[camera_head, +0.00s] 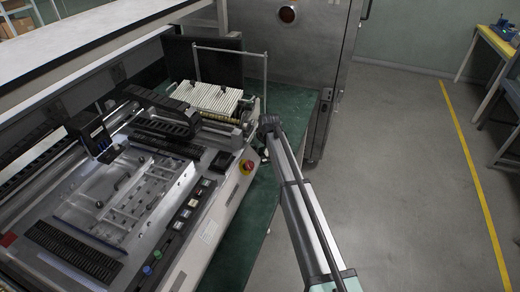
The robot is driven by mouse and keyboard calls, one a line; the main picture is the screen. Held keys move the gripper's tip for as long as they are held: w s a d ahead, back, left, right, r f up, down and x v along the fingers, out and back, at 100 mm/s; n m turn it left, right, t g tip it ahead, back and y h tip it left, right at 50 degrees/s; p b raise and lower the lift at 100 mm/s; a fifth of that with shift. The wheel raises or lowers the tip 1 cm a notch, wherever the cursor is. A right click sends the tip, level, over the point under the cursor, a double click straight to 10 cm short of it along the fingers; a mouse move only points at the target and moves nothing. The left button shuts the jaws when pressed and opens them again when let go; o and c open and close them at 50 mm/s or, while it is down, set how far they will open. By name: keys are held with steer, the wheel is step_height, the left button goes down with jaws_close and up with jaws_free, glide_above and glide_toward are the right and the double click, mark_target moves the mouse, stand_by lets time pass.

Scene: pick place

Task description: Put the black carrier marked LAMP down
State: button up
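No label reading LAMP is legible, so I cannot tell which dark part, if any, is the black carrier. A black block-like part (90,132) stands upright at the left of the machine deck. A long dark part (160,112) lies across the deck's far side, and a flat black ribbed strip (74,250) lies at its near left. My gripper's fingers are not visible anywhere in this view, and I see nothing held.
The machine deck (150,165) has a clear plate, a button row (180,222) and a red-yellow stop button (247,167). White slats (208,97) lie behind. A silver beam (305,215) crosses the lower middle. Grey floor (400,180) at right is open.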

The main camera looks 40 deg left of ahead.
steer(key=shift+o, duration=0.3)
steer(key=shift+r, duration=0.2)
steer(key=b+v, duration=0.3)
steer(key=v, duration=0.9)
steer(key=w+d+f+m+h, duration=0.2)
steer(key=w+d+f+m, duration=0.15)
steer(key=d+f, duration=1.7)
steer(key=s+d+f+m+g+h, duration=0.1)
steer(key=s+d+f, duration=0.1)
steer(key=d+f, duration=0.5)
steer(key=s+d+f+m+g, duration=0.1)
steer(key=d+f, duration=0.1)
steer(key=d, duration=0.9)
steer(key=s+d+f+m+g+h, duration=0.1)
steer(key=s+d+f, duration=0.1)
steer(key=d+f, duration=0.5)
steer(key=s+d+f+m+g, duration=0.1)
steer(key=s+d+f+m, duration=0.15)
steer(key=s+d, duration=0.7)
steer(key=s+d+f+m+g, duration=0.1)
steer(key=s+d+f, duration=0.2)
steer(key=s+d, duration=0.7)
steer(key=s+d+m+g, duration=0.3)
steer(key=s+d, duration=0.9)
steer(key=s, duration=0.4)
steer(key=shift+s+d+f+m, duration=0.2)
steer(key=shift+s+d+m, duration=0.05)
steer(key=shift+s+m, duration=0.15)
